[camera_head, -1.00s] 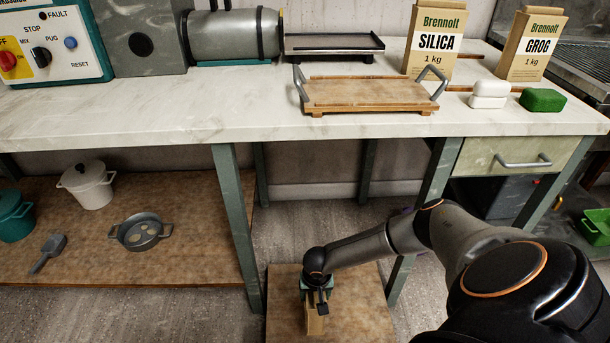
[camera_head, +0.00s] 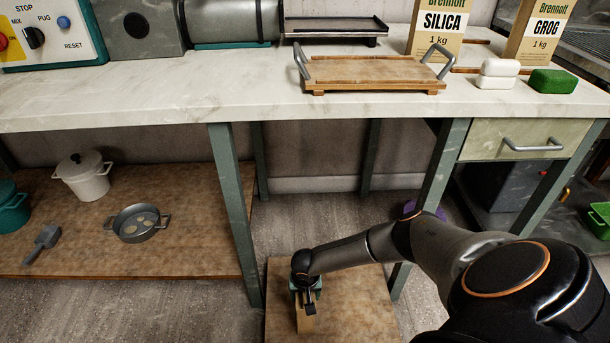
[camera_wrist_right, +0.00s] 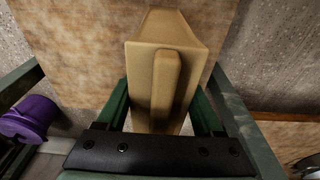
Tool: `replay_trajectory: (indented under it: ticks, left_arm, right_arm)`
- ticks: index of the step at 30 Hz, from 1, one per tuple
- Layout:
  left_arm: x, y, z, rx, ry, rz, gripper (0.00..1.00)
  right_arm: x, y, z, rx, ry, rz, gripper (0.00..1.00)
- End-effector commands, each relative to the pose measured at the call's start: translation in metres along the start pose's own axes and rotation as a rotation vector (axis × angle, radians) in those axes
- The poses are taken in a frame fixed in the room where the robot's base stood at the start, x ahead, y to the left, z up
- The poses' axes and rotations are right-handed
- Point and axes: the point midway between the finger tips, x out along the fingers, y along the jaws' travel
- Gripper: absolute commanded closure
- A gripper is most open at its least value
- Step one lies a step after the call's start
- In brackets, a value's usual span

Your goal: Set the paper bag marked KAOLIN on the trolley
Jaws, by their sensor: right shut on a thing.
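A tan paper bag (camera_head: 306,321) is held in my right gripper (camera_head: 307,292), low at the bottom middle of the head view. In the right wrist view the bag (camera_wrist_right: 165,32) stands between the two green fingers, which are shut on it. No printing shows on the bag, so its marking cannot be read. A low wooden top (camera_head: 355,305), seemingly the trolley's, lies beneath the bag; it also shows in the wrist view (camera_wrist_right: 75,35). Whether the bag touches it, I cannot tell. My left gripper is out of view.
The marble-topped bench (camera_head: 200,100) edge stands just behind my right arm, with a green leg (camera_head: 236,215) left of the wooden top. On the bench are a wooden tray (camera_head: 375,70), a SILICA bag (camera_head: 436,30) and a GROG bag (camera_head: 540,32). A lower shelf (camera_head: 200,255) holds pots.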

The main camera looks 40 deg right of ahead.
Motion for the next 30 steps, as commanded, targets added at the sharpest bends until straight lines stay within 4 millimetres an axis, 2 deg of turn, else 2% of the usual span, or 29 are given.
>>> replay_trajectory:
  ticks: [2, 3, 10, 11, 20, 23, 30]
  left_arm:
    - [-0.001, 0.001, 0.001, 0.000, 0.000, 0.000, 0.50]
    - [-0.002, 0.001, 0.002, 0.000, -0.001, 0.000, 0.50]
    - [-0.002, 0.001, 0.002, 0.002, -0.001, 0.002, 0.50]
    - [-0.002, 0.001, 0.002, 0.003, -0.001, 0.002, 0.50]
    - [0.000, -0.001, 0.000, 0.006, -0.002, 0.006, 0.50]
    - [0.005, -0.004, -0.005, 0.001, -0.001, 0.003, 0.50]
    - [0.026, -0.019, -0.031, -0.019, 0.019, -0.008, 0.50]
  right_arm:
    - [0.001, -0.001, -0.002, 0.001, 0.003, -0.003, 1.00]
    - [0.003, 0.000, 0.000, 0.000, 0.000, 0.000, 0.30]
    - [0.002, 0.000, 0.000, 0.000, 0.000, 0.000, 0.04]
    - [0.002, 0.000, 0.000, 0.000, 0.000, 0.000, 0.01]
    - [-0.001, 0.000, 0.000, 0.000, 0.000, 0.000, 0.01]
    - [-0.013, 0.000, -0.001, -0.001, 0.001, 0.000, 0.01]
    - [-0.063, 0.000, -0.002, -0.002, 0.001, -0.001, 0.01]
